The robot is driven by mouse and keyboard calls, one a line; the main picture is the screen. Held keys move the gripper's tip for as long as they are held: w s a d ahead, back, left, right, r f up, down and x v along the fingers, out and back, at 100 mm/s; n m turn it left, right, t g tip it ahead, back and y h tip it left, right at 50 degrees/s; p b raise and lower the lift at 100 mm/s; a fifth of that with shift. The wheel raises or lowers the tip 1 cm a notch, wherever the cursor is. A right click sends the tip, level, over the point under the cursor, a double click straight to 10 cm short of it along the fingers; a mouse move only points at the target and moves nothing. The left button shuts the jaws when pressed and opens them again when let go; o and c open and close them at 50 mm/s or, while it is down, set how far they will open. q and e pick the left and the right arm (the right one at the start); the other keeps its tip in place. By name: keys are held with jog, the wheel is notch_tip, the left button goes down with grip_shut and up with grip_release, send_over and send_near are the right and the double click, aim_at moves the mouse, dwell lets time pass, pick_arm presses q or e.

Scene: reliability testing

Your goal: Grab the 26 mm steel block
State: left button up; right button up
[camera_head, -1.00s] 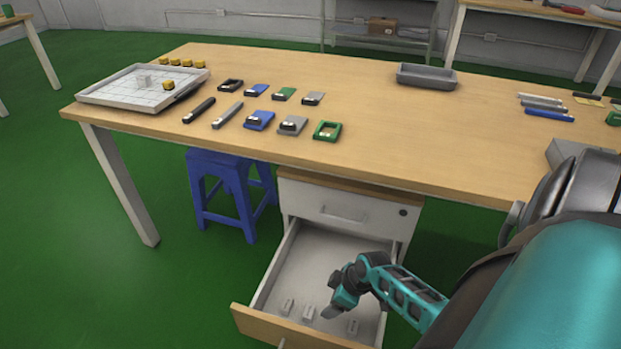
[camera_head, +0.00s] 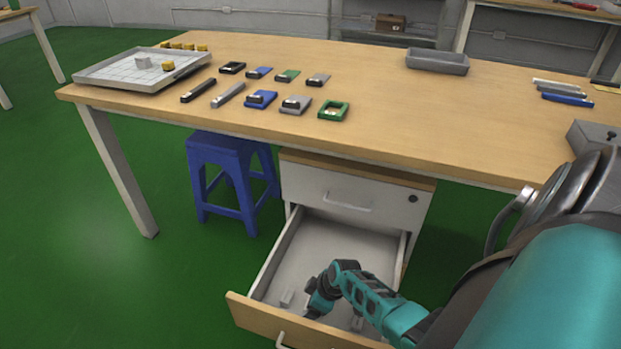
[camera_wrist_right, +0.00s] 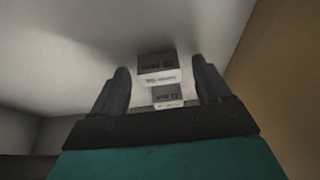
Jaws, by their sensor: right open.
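The gripper hides the middle block in the head view. In the right wrist view the gripper (camera_wrist_right: 162,88) is open, its two dark fingers apart. A dark-topped block with a pale front (camera_wrist_right: 157,66) and a smaller labelled piece (camera_wrist_right: 167,97) show between the fingers. Their lettering is upside down and too blurred to read surely. My left gripper is out of view.
The drawer's wooden front (camera_head: 300,325) and side walls stand close around my right arm. The cabinet (camera_head: 350,195) and wooden table (camera_head: 400,125) rise behind it. A blue stool (camera_head: 232,170) stands left of the cabinet. Gauges and a tray (camera_head: 140,68) lie on the table.

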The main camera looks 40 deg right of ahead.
jog(key=c, duration=1.2)
jog(key=shift+c, duration=0.5)
jog(key=shift+r, duration=0.1)
